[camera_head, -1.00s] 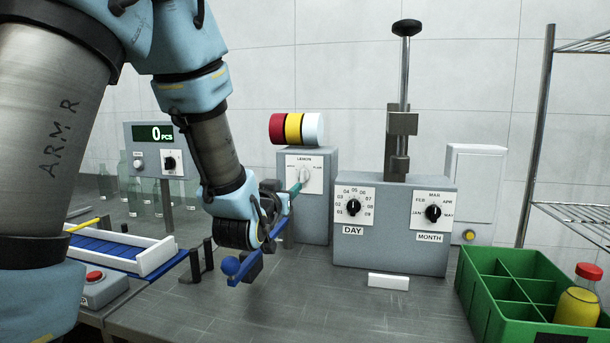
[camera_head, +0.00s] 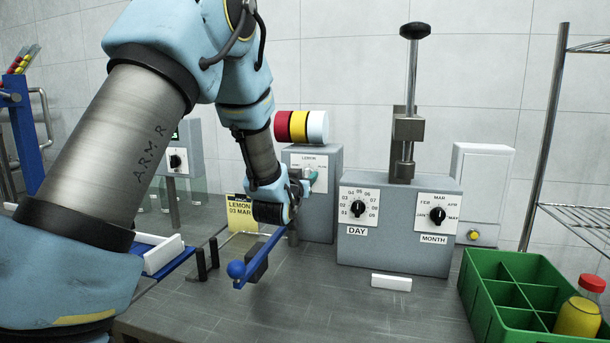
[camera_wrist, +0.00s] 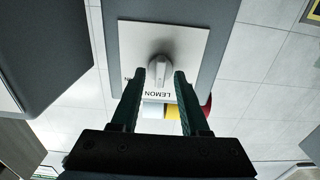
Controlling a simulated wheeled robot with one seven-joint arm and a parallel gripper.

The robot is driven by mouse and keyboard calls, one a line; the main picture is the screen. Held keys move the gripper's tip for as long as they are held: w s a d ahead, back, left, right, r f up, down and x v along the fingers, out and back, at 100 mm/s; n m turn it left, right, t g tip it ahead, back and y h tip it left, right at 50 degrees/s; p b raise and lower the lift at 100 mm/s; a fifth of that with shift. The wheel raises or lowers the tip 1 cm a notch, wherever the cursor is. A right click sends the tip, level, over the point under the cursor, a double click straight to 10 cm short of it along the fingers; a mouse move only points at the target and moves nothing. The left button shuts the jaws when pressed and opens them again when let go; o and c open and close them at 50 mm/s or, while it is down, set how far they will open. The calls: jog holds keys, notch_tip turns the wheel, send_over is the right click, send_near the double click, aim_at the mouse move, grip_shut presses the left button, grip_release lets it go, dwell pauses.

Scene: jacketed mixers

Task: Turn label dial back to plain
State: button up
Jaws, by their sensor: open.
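The label dial is a pale knob (camera_wrist: 160,68) on a white plate (camera_wrist: 210,42) fixed to a grey box (camera_head: 322,215). The plate reads LEMON at its top, upside down in the wrist view; smaller words at its sides are partly covered. The knob's ridge appears to lie roughly toward LEMON. My gripper (camera_wrist: 165,75) has its two dark green fingers apart, with the tips near the knob's two sides. I cannot tell whether they touch it. In the head view my gripper (camera_head: 309,174) is at the dial and hides most of it.
Red, yellow and white rolls (camera_head: 301,126) sit on top of the dial box. A wider box with DAY (camera_head: 358,208) and MONTH (camera_head: 437,214) dials stands to the right. A yellow LEMON 03 MAR sign (camera_head: 240,212) is left. A green crate (camera_head: 505,295) is at front right.

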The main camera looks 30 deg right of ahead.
grip_shut()
dwell(0.3)
dwell(0.3)
